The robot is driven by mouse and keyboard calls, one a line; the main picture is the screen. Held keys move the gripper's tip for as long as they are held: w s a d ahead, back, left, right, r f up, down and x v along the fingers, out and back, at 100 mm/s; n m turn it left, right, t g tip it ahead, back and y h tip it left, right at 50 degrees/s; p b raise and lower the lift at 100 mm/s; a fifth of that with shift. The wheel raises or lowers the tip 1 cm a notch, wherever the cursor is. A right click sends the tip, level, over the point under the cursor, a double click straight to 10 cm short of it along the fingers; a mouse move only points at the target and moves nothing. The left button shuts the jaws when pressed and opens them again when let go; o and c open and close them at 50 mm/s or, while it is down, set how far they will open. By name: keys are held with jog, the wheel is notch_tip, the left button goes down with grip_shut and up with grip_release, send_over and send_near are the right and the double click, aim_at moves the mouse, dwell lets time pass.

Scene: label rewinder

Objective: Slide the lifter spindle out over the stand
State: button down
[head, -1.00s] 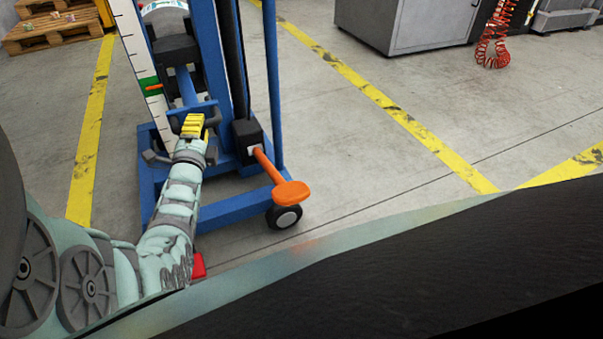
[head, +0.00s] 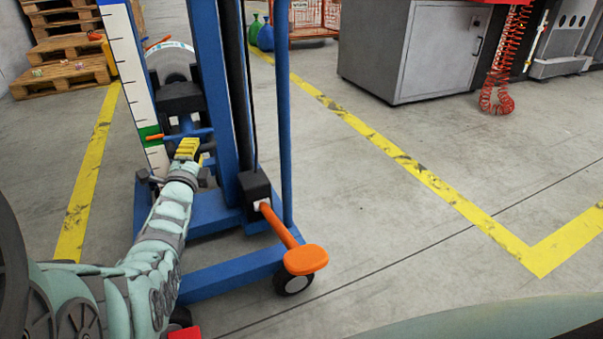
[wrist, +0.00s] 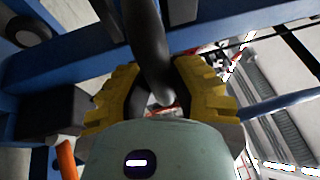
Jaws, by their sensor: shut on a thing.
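The blue lifter (head: 235,272) stands upright on the floor, left of the middle in the head view. A grey rounded part (head: 172,62) sits above a black block (head: 180,98) on its mast; I cannot tell whether this part is the spindle. My gripper (head: 187,148), with yellow fingers, is at the lifter's near side, below the black block. In the wrist view, the fingers of my gripper (wrist: 158,95) stand either side of a dark handle bar (wrist: 148,40) and are shut on it. I cannot clearly identify the stand.
A white scale (head: 125,60) with a green band runs up the lifter's left side. An orange pedal (head: 305,259) and a wheel (head: 293,281) stick out at its lower right. Wooden pallets (head: 65,70) and a grey cabinet (head: 425,50) stand behind. Floor to the right is clear.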

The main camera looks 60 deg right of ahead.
jog(key=c, duration=1.3)
grip_release()
jog(key=shift+f, duration=0.2)
jog(key=o, duration=0.5)
jog(key=shift+w+d+r, duration=0.2)
jog(key=shift+w, duration=0.05)
jog(key=shift+c, duration=0.2)
jog(key=shift+a, duration=0.1)
jog(key=shift+s+a, duration=0.1)
jog(key=shift+s, duration=0.05)
jog(key=v, duration=1.1)
jog(key=shift+s+a, duration=0.15)
jog(key=shift+a, duration=0.2)
